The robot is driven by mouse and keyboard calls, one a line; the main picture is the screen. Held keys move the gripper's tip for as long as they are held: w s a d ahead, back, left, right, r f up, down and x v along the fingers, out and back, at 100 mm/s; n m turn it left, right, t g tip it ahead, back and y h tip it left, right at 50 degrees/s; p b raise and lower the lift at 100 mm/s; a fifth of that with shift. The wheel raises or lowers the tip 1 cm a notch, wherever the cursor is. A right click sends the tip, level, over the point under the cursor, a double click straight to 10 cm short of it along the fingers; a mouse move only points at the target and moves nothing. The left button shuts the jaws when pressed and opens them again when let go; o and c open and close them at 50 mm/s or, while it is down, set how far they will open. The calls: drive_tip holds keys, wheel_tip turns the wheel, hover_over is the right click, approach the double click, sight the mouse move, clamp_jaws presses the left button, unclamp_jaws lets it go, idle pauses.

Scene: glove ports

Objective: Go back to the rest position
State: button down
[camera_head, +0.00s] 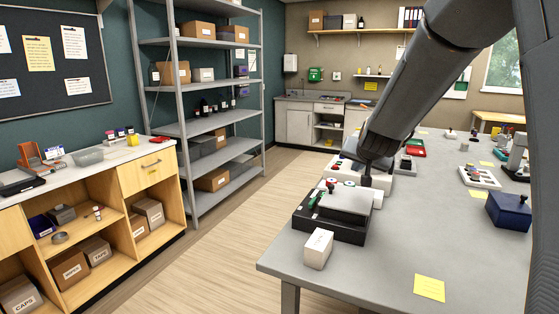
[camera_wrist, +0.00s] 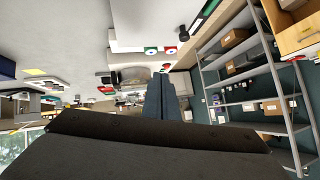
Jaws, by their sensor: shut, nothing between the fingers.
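My gripper (camera_head: 367,180) hangs down from my dark arm over the grey table (camera_head: 370,275) in the head view. Its narrow fingers are together and hold nothing. In the wrist view the closed fingers of my gripper (camera_wrist: 164,78) show at the middle, with the table upside down beyond them. In the head view the fingertips overlap the back of a black case with a grey block on it (camera_head: 345,203). I cannot tell whether they touch anything.
A white box (camera_head: 318,248) stands at the table's near left corner. A navy box (camera_head: 508,210) is at the right, and a yellow note (camera_head: 429,288) lies in front. A metal shelf (camera_head: 215,122) and a wooden cabinet (camera_head: 150,168) stand left. Open floor (camera_head: 235,240) lies between.

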drive_tip(key=s+a+f+n+g, duration=0.1)
drive_tip(key=s+f+n+g, duration=0.3)
drive_tip(key=s, duration=0.8)
drive_tip(key=s+a+f+m+g+y, duration=0.15)
drive_tip(key=s+f, duration=0.35)
drive_tip(key=s, duration=0.6)
drive_tip(key=s+a+f+n+g, duration=0.25)
drive_tip(key=s+f, duration=0.25)
drive_tip(key=s, duration=0.7)
wheel_tip(320, 180, down, 11)
drive_tip(key=g+b, duration=0.2)
drive_tip(key=b, duration=0.8)
drive_tip(key=shift+s+d+r, duration=0.15)
drive_tip(key=shift+s+d, duration=0.15)
drive_tip(key=shift+s, duration=0.15)
